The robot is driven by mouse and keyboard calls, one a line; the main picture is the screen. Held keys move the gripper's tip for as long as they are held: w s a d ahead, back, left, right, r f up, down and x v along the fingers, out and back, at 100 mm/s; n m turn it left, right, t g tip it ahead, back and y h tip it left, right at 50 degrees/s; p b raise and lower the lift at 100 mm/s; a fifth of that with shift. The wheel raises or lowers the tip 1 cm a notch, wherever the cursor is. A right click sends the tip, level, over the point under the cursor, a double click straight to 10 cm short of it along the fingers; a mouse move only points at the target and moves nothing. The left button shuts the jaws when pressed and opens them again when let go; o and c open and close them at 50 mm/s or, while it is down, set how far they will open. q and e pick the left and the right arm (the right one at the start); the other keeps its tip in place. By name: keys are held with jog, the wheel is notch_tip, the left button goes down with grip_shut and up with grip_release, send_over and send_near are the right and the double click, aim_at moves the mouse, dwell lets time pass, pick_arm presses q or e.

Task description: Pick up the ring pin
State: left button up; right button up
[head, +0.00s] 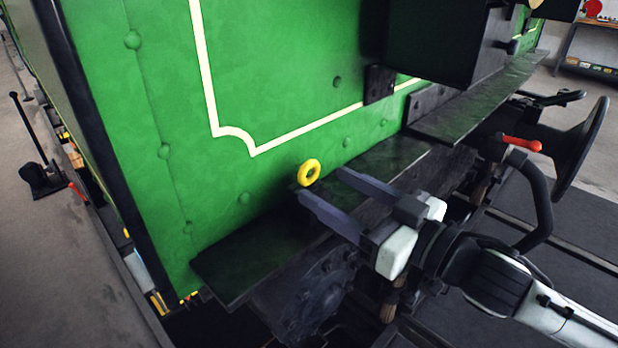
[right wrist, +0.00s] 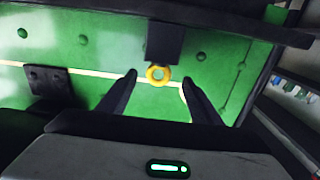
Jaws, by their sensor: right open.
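The ring pin shows as a yellow ring (head: 309,172) close to the green side of the tram, just above the dark ledge. In the right wrist view the yellow ring (right wrist: 158,75) lies between and beyond the two fingertips. My right gripper (head: 318,182) is open, its fingers pointing at the ring from the right. In the wrist view my right gripper (right wrist: 158,78) has a finger on each side of the ring, with green visible between. I see no contact. Any shaft of the pin is hidden. My left gripper is not in view.
The dark ledge (head: 245,250) runs along the green tram wall (head: 290,60). A dark box (head: 440,40) juts out above right. A black buffer disc (head: 580,148) and a red-handled hose (head: 522,143) stand at the right. A black lever (head: 40,175) stands on the floor at left.

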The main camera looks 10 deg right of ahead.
aim_at(309, 185)
jog(key=shift+x, duration=3)
jog(key=shift+d+r, duration=0.1)
jog(key=shift+r, duration=0.05)
jog(key=c, duration=1.2)
